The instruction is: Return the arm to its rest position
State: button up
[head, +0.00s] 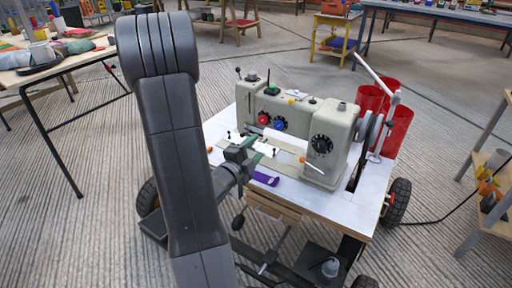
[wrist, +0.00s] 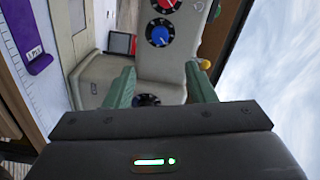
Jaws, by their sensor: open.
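My gripper (head: 252,158) is at the end of my dark grey arm, which crosses the left middle of the head view. It is over the front of the sewing machine table, close to the sewing machine (head: 322,135). In the wrist view its two green fingers (wrist: 160,88) are apart with nothing between them. Beyond them are the machine's grey body, a red dial (wrist: 165,5) and a blue dial (wrist: 159,33). My arm hides part of the floor and the table's left side in the head view.
The white table (head: 350,205) on wheels holds the machine and a purple object (head: 265,179). Red bins (head: 398,130) stand behind it at right. A cluttered table (head: 15,78) is at left and a shelf (head: 490,215) at right. Open ribbed floor (head: 75,225) lies at front left.

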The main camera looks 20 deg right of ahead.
aim_at(278, 127)
jog(key=b+x, duration=0.2)
jog(key=x, duration=1.1)
jog(key=shift+w+d, duration=0.25)
jog(key=shift+d, duration=0.05)
jog(key=shift+a, duration=0.1)
